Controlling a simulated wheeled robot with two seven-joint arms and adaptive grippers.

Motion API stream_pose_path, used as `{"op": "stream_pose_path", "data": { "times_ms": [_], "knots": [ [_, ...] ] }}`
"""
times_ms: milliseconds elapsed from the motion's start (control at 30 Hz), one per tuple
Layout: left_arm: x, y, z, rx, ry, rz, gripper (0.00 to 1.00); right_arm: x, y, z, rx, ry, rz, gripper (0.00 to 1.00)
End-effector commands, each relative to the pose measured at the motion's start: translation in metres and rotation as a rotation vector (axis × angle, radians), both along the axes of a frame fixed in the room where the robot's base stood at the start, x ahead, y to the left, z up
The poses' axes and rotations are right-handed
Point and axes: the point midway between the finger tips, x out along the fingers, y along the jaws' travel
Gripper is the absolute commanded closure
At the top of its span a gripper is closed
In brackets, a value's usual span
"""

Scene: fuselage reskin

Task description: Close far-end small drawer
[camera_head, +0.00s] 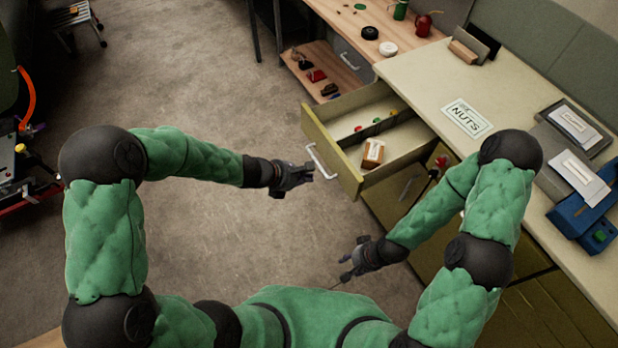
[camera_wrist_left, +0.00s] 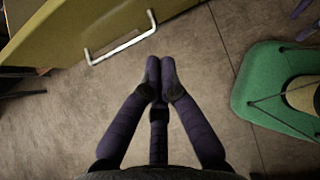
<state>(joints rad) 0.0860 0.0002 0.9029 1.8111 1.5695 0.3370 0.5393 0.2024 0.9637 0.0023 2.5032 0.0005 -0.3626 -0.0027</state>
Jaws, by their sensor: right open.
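An olive drawer (camera_head: 333,152) stands pulled out from the far end of the cream-topped bench. Its silver handle (camera_head: 321,163) faces left. Inside lie a small brown box (camera_head: 373,152) and several small coloured pieces. My left gripper (camera_head: 310,172) is just left of the handle in the head view and looks apart from it. In the left wrist view its fingertips (camera_wrist_left: 161,68) meet with nothing between them, below and right of the handle (camera_wrist_left: 121,42). My right gripper (camera_head: 346,272) is open, low in front of the bench, away from the drawer.
The bench top (camera_head: 425,80) carries a NUTS sign (camera_head: 467,118) and a blue device (camera_head: 590,215). The floor (camera_head: 215,75) left of the drawer is clear.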

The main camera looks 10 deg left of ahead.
Motion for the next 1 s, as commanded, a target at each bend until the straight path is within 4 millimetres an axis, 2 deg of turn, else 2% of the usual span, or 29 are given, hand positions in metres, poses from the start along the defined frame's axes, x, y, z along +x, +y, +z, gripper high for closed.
{"op": "stream_pose_path", "data": {
  "times_ms": [33, 400, 667, 1000],
  "knots": [
    [0.003, -0.007, -0.012, 0.000, 0.001, -0.005, 1.00, 0.000, 0.000, -0.008, 0.000, 0.000, 0.000, 0.57],
    [0.031, -0.046, -0.059, 0.002, 0.001, -0.006, 1.00, 0.000, 0.000, -0.036, 0.000, 0.001, 0.000, 0.57],
    [0.050, -0.070, -0.054, 0.002, 0.000, -0.006, 1.00, 0.000, 0.000, -0.038, 0.000, 0.000, 0.000, 0.57],
    [0.054, -0.075, -0.053, 0.002, 0.000, -0.003, 1.00, 0.000, 0.000, -0.038, 0.000, 0.000, 0.000, 0.57]
  ]
}}
